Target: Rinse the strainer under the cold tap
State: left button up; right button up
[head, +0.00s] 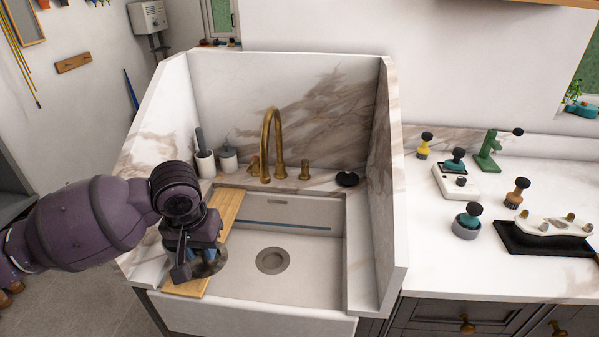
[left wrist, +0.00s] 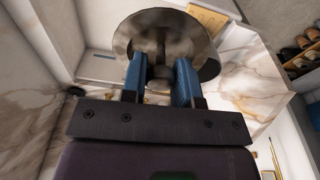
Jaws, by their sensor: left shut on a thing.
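My left gripper (head: 200,254) is over the left part of the white sink (head: 310,280), beside the wooden board. Its blue fingers (left wrist: 160,76) are shut on the knob of the strainer (left wrist: 204,45), a round, shiny metal disc. In the head view the strainer (head: 214,266) shows as a dark disc, partly hidden by the gripper. The brass tap (head: 272,140) arches up at the back of the sink, away from the strainer. Small brass pieces stand left (head: 254,166) and right (head: 305,170) of it. I cannot tell which is cold. No water stream is visible. My right gripper is out of view.
A wooden board (head: 225,210) lies across the sink's left side. Marble walls (head: 392,200) close in the sink at left, back and right. The drain (head: 272,260) is uncovered. A black round object (head: 347,178) sits at the back right. The right counter holds several dark-knobbed tools.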

aim_at(305, 162)
jog(key=j, duration=1.4)
jog(key=i+j, duration=0.6)
jog(key=j, duration=0.2)
